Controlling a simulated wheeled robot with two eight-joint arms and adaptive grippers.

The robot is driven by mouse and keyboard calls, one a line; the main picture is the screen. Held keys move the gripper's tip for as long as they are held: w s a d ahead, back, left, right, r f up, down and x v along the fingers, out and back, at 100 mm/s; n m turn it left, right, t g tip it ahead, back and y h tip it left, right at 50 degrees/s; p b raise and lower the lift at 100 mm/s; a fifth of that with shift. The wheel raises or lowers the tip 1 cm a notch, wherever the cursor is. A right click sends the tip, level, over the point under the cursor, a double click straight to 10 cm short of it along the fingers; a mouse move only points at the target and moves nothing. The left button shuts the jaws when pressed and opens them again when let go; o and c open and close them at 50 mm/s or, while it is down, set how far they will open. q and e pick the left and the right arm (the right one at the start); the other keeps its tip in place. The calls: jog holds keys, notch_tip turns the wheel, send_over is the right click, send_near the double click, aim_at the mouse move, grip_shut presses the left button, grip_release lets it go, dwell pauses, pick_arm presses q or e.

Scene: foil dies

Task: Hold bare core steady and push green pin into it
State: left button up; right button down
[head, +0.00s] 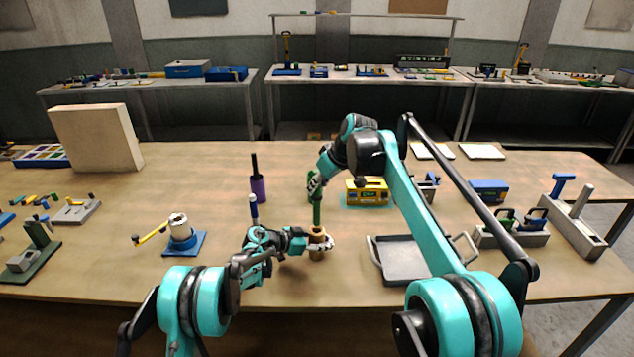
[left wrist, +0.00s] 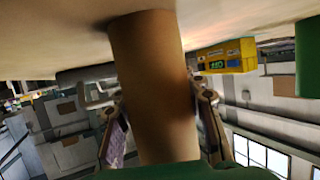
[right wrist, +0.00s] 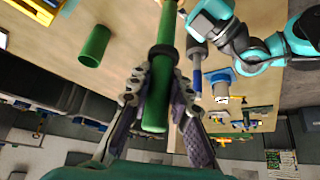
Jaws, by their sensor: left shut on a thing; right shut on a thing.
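The bare core (head: 317,253) is a brown upright cylinder near the table's front middle. My left gripper (head: 320,244) is shut around it from the left. In the left wrist view the core (left wrist: 152,90) stands between both fingers. The green pin (head: 317,212) is upright directly above the core. My right gripper (head: 315,184) is shut on its upper part. In the right wrist view the pin (right wrist: 157,95) lies between the fingers, lined up lengthwise. The pin's lower end meets the core's top in the head view; I cannot tell whether it is inside.
A yellow box (head: 368,192) stands behind to the right. A grey tray (head: 405,262) is to the right of the core. A purple holder (head: 258,188) with a dark rod stands behind to the left. A blue-based fixture (head: 184,243) is further left. A green cylinder (right wrist: 95,45) shows in the right wrist view.

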aim_at(319, 208)
jog(key=shift+f, duration=4.6)
jog(key=c, duration=1.3)
grip_release()
jog(key=v, duration=1.2)
jog(key=shift+r, duration=0.15)
